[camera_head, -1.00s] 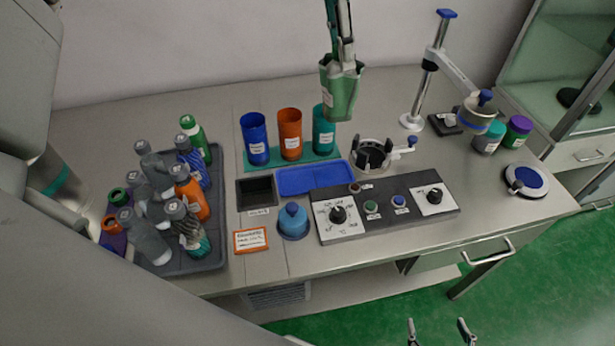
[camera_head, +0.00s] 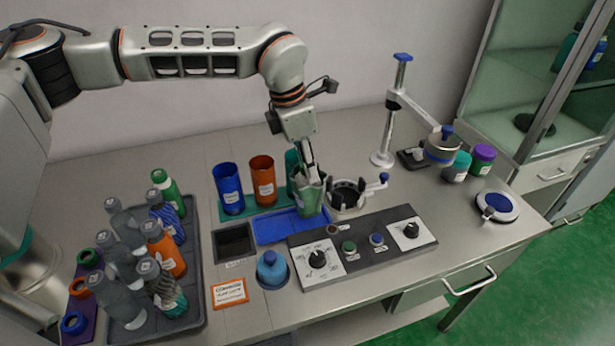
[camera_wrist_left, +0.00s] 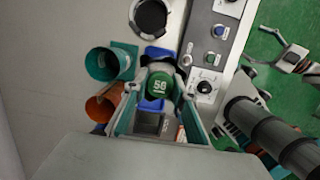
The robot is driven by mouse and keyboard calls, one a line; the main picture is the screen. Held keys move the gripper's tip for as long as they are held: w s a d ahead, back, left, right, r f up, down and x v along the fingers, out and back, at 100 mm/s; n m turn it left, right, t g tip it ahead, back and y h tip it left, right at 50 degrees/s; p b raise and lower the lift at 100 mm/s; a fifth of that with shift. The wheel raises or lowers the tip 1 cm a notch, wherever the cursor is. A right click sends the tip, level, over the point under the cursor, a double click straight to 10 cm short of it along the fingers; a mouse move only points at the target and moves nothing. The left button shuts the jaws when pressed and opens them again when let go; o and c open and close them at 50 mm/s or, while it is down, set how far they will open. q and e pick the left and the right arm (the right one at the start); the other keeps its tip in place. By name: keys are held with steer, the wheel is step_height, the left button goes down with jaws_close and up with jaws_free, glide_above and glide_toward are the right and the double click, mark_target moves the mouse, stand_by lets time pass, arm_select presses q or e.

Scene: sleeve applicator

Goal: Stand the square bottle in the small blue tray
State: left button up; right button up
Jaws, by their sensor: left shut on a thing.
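The square bottle (camera_head: 310,200) is green with a pale label. My left gripper (camera_head: 309,174) is shut on its upper part and holds it roughly upright. Its bottom is at the right end of the small blue tray (camera_head: 276,231); I cannot tell whether it touches the tray floor. In the left wrist view, the bottle's green cap (camera_wrist_left: 161,85) with white digits shows between the fingers, and part of the blue tray (camera_wrist_left: 152,104) shows behind it. My right gripper (camera_wrist_left: 257,48) shows in that view, open and empty over the green floor.
Blue (camera_head: 229,188) and orange (camera_head: 263,180) cups and a partly hidden teal cup stand behind the tray. A clamp ring (camera_head: 347,197) is close right of the bottle. A control panel (camera_head: 365,246) lies in front. A crate (camera_head: 197,305) of bottles is left.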

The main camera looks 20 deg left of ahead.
mark_target(297, 183)
arm_select(q)
steer(key=shift+s+a+x, duration=0.1)
steer(key=shift+a+x, duration=0.05)
steer(key=shift+x, duration=0.75)
steer(key=shift+s+a+x, duration=0.1)
steer(key=shift+a+x, duration=0.05)
steer(key=shift+x, duration=0.75)
steer(key=shift+f, duration=0.2)
steer(key=o, duration=1)
steer(key=shift+f, duration=0.1)
steer(key=shift+o, duration=0.2)
steer(key=v, duration=1.2)
steer(key=shift+r, duration=0.25)
steer(key=shift+s+f, duration=0.1)
